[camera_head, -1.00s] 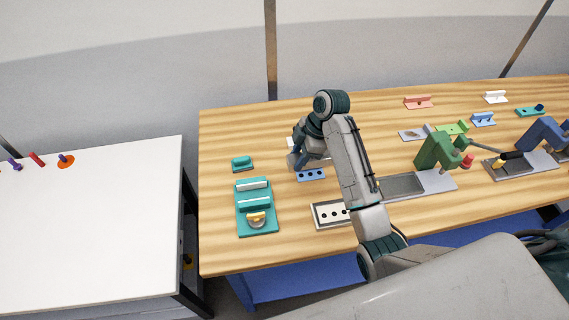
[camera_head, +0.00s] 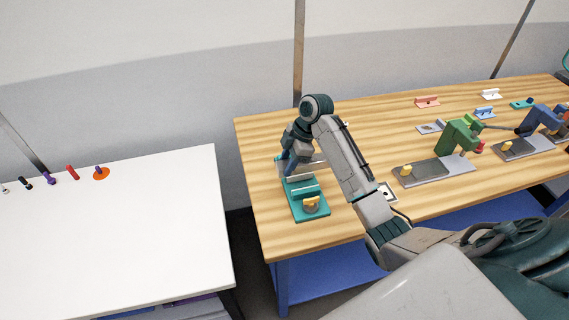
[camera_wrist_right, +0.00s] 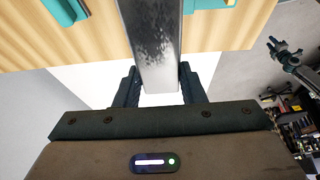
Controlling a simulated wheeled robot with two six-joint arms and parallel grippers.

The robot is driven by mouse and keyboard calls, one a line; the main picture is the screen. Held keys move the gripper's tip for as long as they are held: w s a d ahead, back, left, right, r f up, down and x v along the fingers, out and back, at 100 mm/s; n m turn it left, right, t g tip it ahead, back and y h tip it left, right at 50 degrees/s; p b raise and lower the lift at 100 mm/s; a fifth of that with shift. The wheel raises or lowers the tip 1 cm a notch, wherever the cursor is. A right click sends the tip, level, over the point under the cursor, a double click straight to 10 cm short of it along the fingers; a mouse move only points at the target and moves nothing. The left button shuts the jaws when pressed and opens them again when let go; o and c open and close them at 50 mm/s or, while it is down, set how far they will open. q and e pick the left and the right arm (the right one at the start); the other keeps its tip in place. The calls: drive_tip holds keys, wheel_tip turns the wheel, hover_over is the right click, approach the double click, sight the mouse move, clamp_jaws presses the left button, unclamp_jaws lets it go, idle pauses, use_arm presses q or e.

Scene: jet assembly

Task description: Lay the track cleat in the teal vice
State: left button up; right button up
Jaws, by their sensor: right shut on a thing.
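The teal vice (camera_head: 317,212) stands near the left end of the wooden table. My right gripper (camera_head: 287,168) points down at the vice's far end, and my arm partly hides that end. In the right wrist view my gripper (camera_wrist_right: 160,90) is shut on a long grey metal bar (camera_wrist_right: 152,45), which I take to be the track cleat. Teal parts (camera_wrist_right: 210,4) show at the top of that view. I cannot tell whether the bar touches the vice. My left gripper is not in view.
A white table (camera_head: 110,235) stands to the left across a gap, with small coloured pegs at its back. Right of my arm are a green press (camera_head: 457,140), a blue press (camera_head: 540,120) and several small brackets. My forearm crosses the table's middle left.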

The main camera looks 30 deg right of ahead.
sight(306, 193)
drive_tip(key=shift+a+r+p, duration=0.2)
drive_tip(key=shift+r+p, duration=0.05)
drive_tip(key=shift+p, duration=0.25)
drive_tip(key=shift+f+b, duration=0.55)
drive_tip(key=shift+f, duration=0.3)
wheel_tip(306, 193, down, 2)
drive_tip(key=shift+f+b, duration=0.2)
drive_tip(key=shift+b, duration=0.3)
drive_tip(key=shift+f+b, duration=0.6)
drive_tip(key=shift+f, duration=0.9)
drive_tip(key=shift+f+b, duration=0.35)
drive_tip(key=shift+f, duration=0.5)
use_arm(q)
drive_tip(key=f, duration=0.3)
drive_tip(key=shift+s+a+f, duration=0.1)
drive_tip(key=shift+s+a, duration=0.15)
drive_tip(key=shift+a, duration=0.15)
use_arm(e)
drive_tip(key=shift+f, duration=0.2)
drive_tip(key=o, duration=1)
drive_tip(key=shift+c, duration=0.2)
